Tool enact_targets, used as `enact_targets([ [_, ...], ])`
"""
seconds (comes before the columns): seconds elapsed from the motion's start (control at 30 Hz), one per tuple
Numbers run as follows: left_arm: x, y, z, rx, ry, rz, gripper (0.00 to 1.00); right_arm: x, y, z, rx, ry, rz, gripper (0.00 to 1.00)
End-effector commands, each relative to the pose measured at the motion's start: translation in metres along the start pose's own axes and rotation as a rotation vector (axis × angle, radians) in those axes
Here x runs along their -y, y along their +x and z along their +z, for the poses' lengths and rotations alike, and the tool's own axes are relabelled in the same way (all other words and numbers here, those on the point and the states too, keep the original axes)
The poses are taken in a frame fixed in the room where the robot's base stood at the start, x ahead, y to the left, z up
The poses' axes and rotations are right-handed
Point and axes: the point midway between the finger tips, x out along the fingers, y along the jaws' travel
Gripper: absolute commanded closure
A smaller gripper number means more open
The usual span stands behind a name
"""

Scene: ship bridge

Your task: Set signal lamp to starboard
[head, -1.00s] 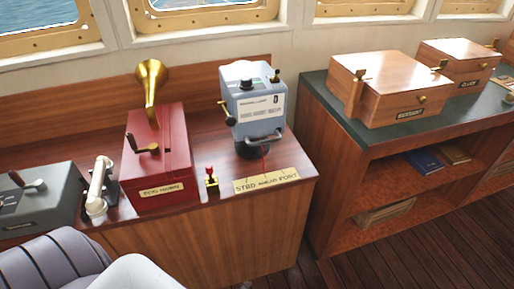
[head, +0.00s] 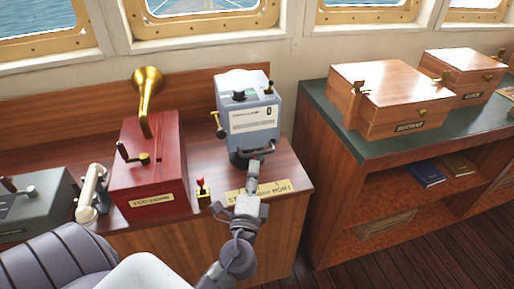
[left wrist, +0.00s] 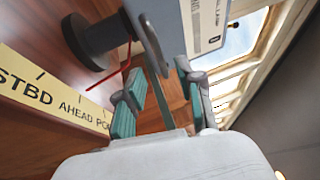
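The signal lamp (head: 250,108) is a blue-grey box with a white label and a front handle (head: 254,150), on the wooden console. In the left wrist view its black round base (left wrist: 92,42) carries a red pointer (left wrist: 126,72), which points near the AHEAD mark. The yellow scale plate (head: 277,187) reads STBD, AHEAD, PORT; my arm partly covers it in the head view. My left gripper (head: 254,166) is at the lamp's front by the handle. In the left wrist view its fingers (left wrist: 160,90) are apart; I cannot tell whether the handle lies between them. My right gripper is out of view.
A red fog horn box (head: 150,170) with a brass horn stands left of the lamp. A small red-knobbed lever (head: 202,191) and a white handset (head: 90,195) are close by. Wooden boxes (head: 390,95) stand on the right counter.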

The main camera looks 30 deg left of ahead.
Motion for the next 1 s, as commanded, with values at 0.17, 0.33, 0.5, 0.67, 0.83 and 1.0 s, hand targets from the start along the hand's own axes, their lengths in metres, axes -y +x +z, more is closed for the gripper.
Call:
enact_targets([
  [0.17,0.004,0.038,0.000,-0.001,0.002,-0.002,0.63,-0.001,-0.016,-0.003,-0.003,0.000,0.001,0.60],
  [0.33,0.001,0.059,0.000,0.000,0.000,0.000,0.63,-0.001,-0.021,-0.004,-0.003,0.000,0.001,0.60],
  [0.5,0.000,0.067,0.000,-0.001,0.000,0.001,0.63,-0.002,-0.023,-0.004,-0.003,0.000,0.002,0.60],
  [0.67,-0.001,0.068,0.000,-0.001,0.000,0.001,0.63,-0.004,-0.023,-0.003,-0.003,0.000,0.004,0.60],
  [0.83,-0.001,0.068,0.000,-0.001,0.000,0.001,0.75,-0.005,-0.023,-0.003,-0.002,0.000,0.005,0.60],
  [1.0,-0.001,0.068,0.000,-0.001,-0.001,0.001,1.00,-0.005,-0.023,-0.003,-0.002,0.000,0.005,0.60],
])
